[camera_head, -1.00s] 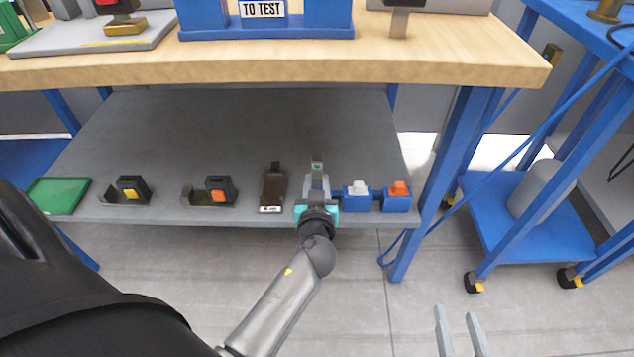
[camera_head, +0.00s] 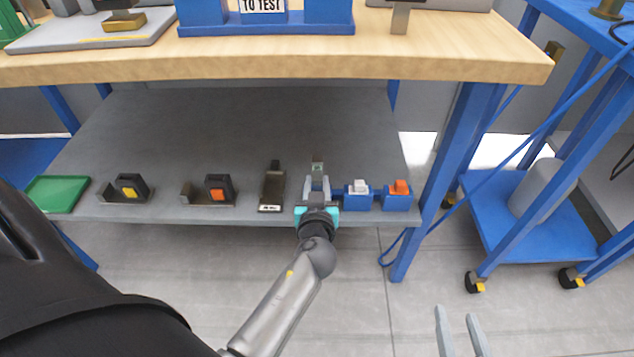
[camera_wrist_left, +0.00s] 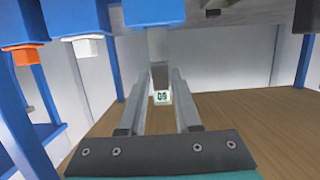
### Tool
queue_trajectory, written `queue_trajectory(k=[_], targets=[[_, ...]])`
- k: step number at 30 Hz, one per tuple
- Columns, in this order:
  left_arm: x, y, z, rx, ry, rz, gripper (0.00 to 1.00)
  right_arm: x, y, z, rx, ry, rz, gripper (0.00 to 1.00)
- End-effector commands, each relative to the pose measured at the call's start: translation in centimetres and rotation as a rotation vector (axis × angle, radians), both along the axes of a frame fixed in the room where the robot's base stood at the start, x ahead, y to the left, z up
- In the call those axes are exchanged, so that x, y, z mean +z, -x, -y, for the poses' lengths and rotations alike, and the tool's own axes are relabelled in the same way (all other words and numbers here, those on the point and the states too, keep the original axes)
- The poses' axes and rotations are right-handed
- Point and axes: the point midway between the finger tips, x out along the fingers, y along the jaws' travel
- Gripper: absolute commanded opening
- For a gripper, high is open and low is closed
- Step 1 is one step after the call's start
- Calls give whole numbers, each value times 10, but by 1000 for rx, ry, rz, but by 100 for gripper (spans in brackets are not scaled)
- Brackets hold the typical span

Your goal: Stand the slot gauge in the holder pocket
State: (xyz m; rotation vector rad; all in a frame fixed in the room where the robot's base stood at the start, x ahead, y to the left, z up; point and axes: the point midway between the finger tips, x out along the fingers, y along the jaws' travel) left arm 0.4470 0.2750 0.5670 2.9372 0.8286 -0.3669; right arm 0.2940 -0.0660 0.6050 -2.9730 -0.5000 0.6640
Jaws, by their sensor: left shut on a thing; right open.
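The slot gauge (camera_head: 318,168), a grey piece with a pale green label, is at my left gripper (camera_head: 316,186) over the front of the lower shelf. The left wrist view shows the grey gauge (camera_wrist_left: 158,45) between the shut fingers (camera_wrist_left: 161,78), with its label beside the tips. A blue block (camera_wrist_left: 148,12) lies directly in line with the gauge; in the head view my gripper hides it. I cannot tell whether the gauge touches it, or which item is the holder pocket. My right gripper (camera_head: 459,325) is open and empty over the floor.
Blue blocks with a white top (camera_head: 357,196) and an orange top (camera_head: 398,197) stand close right. A dark labelled holder (camera_head: 271,190) stands close left. Two dark brackets and a green tray (camera_head: 57,194) are farther left. The shelf (camera_head: 230,130) is clear behind; the bench top overhangs it.

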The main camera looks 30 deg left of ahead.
Motion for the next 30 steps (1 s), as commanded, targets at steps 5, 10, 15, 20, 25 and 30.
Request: queue_trajectory(k=[5,10,15,20,25,30], targets=[[-3,-1,0,-1,-2,4,0,-2,0,0,0,0,0,50],[-7,-1,0,-2,-2,4,0,-3,0,0,0,0,0,50],[-11,-1,0,-2,-2,4,0,-5,0,0,0,0,0,50],[-15,-1,0,-2,-1,3,0,-6,0,0,0,0,0,50],[-19,-1,0,-1,-2,4,0,-6,0,0,0,0,0,50],[-23,-1,0,0,-2,3,0,-6,0,0,0,0,0,50]])
